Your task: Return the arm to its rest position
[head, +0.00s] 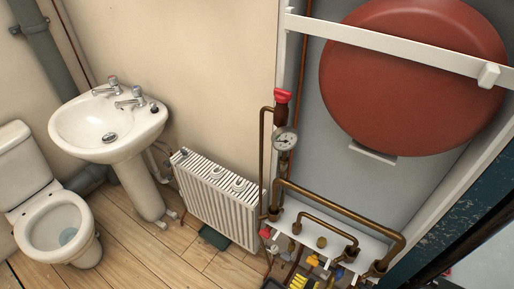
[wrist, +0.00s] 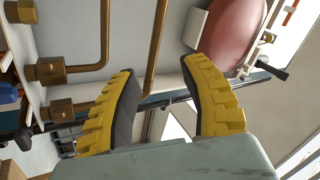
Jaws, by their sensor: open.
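My gripper (wrist: 158,66) shows in the wrist view with its two yellow ridged fingers spread apart. Nothing is between the fingers. Behind them are copper pipes (wrist: 105,35) on the left and a red rounded vessel (wrist: 232,30) at the upper right. In the head view a yellow ridged piece, which looks like part of my gripper (head: 299,282), shows at the bottom edge, below the pipework. Most of the arm is out of view there.
The head view shows a red expansion vessel (head: 413,75), white rail (head: 400,45), pressure gauge (head: 284,139), copper pipes (head: 340,213) and a white manifold shelf (head: 330,243). A radiator (head: 215,198), basin (head: 108,125) and toilet (head: 52,215) stand left.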

